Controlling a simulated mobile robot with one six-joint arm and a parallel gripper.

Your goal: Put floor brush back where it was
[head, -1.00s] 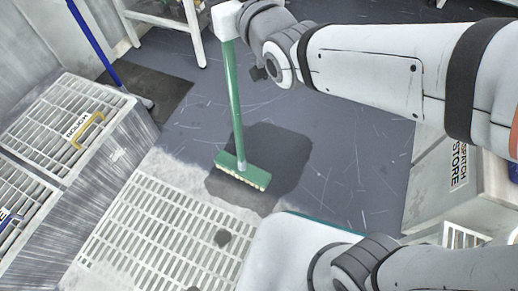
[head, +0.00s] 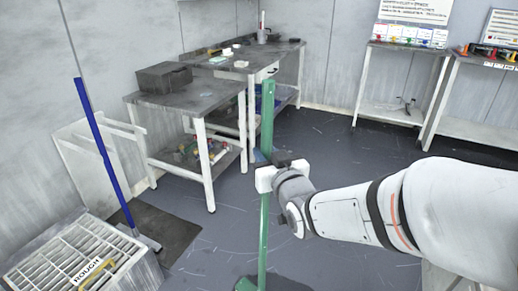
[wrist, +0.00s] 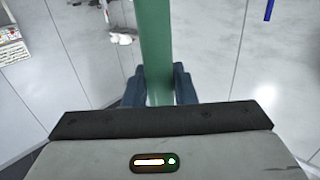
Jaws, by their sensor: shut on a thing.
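The floor brush (head: 265,225) has a long green handle and stands about upright in the middle of the head view. Its head is mostly cut off at the bottom edge, so I cannot tell whether it touches the floor. My gripper (head: 267,168) is shut around the handle, with part of the handle above and part below it. In the wrist view the green handle (wrist: 155,45) runs between the two dark fingers of my gripper (wrist: 160,86).
A blue-handled tool (head: 103,150) leans at the left wall, its foot by a dark mat (head: 165,232). A slatted crate labelled ROUGH (head: 75,262) is at lower left. Grey benches (head: 160,106) stand behind the brush, shelves (head: 400,85) at back right. Floor (head: 350,150) between is clear.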

